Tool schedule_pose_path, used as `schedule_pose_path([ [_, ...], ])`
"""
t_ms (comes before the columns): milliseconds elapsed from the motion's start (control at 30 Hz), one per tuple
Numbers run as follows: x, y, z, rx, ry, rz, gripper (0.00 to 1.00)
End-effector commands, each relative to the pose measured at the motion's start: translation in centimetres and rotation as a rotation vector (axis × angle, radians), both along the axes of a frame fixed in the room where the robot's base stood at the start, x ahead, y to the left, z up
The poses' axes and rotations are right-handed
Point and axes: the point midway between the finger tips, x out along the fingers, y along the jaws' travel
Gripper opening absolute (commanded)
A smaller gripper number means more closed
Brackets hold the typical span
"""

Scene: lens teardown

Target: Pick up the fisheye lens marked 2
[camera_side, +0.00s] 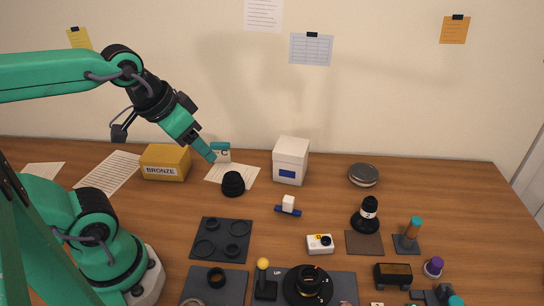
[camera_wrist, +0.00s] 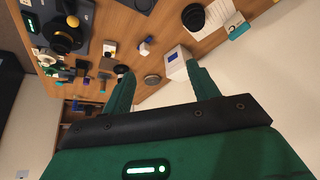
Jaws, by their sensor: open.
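My gripper (camera_side: 209,153) is raised above the back left of the table in the side view. In the wrist view my gripper (camera_wrist: 160,76) has its two green fingers wide apart with nothing held between them. I cannot read a 2 on any lens. A squat black ribbed piece (camera_side: 232,184) stands at the front edge of a paper sheet; it also shows at the top of the wrist view (camera_wrist: 193,17). A taller black piece with a rounded top (camera_side: 368,213) stands by a brown mat. A wide black lens body (camera_side: 308,286) lies at the front.
A yellow BRONZE box (camera_side: 165,163), a card marked C (camera_side: 221,152) and a white box (camera_side: 290,161) stand along the back. A silver-rimmed disc (camera_side: 363,175) lies at the back right. A dark tray with rings (camera_side: 221,240) and several small parts crowd the front.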

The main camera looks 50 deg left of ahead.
Motion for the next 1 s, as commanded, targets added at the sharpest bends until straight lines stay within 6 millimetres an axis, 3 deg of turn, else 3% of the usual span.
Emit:
schedule_pose_path([
  [167, 1.0, -0.3, 0.4, -0.003, 0.01, -0.007, 0.6],
  [367, 3.6, -1.2, 1.3, -0.008, 0.033, -0.027, 0.6],
  [700, 10.2, -3.9, 2.1, -0.019, 0.085, -0.068, 0.6],
  [1000, 16.0, -7.2, 1.1, -0.024, 0.132, -0.104, 0.6],
])
